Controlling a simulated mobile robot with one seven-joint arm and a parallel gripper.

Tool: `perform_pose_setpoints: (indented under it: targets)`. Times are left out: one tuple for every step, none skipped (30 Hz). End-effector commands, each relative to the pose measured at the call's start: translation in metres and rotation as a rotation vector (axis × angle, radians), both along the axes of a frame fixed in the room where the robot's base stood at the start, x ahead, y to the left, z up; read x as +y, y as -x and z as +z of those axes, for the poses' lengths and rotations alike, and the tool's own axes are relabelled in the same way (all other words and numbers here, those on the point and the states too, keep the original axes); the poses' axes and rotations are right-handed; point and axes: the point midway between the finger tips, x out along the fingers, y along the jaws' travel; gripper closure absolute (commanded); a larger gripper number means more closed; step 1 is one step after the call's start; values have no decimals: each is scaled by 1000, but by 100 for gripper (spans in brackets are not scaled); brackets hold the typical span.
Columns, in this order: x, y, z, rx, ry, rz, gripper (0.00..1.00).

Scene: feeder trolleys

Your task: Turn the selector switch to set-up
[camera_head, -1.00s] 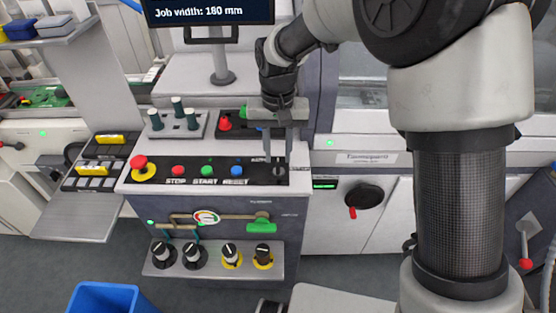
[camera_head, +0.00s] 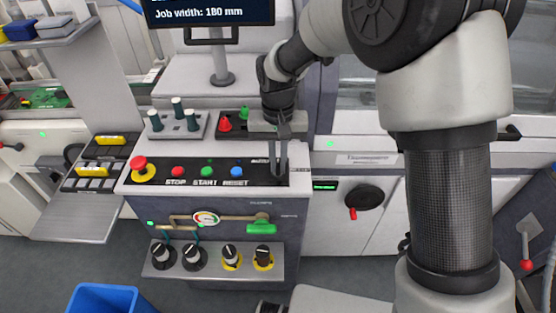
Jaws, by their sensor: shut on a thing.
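The selector switch (camera_head: 278,172) is a small black knob at the right end of the black control strip (camera_head: 221,183) on the machine's sloped panel. My gripper (camera_head: 279,170) points down over it, with its two fingers shut on the knob. The fingers and the wrist hide most of the knob. The lettering around the switch is partly covered and too small to read, so its set position cannot be told.
Left along the strip are a blue RESET button (camera_head: 237,172), a green START button (camera_head: 207,172), a red STOP button (camera_head: 177,171) and a red emergency stop (camera_head: 138,162). A monitor (camera_head: 208,12) stands behind. A shelf with several knobs (camera_head: 263,255) is below.

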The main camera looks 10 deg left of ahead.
Motion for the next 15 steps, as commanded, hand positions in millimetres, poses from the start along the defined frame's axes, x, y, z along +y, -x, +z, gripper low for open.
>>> perform_pose_setpoints:
  targets:
    - [0, 0, 0, 0, 0, -7, 100]
    - [0, 0, 0, 0, 0, -12, 100]
    - [0, 0, 0, 0, 0, -22, 100]
    - [0, 0, 0, -1, 0, -30, 100]
    - [0, 0, 0, -1, 0, -41, 100]
    - [0, 0, 0, -1, 0, -59, 100]
    - [0, 0, 1, -1, 0, -72, 100]
    - [0, 0, 1, -1, 0, -89, 100]
    - [0, 0, 0, -1, 0, -113, 100]
    - [0, 0, 0, -1, 0, -134, 100]
    - [0, 0, 0, -1, 0, -155, 100]
    - [0, 0, 1, -1, 0, -186, 100]
    - [0, 0, 1, -1, 0, -212, 100]
    - [0, 0, 1, -1, 0, -238, 100]
    - [0, 0, 1, -1, 0, -274, 100]
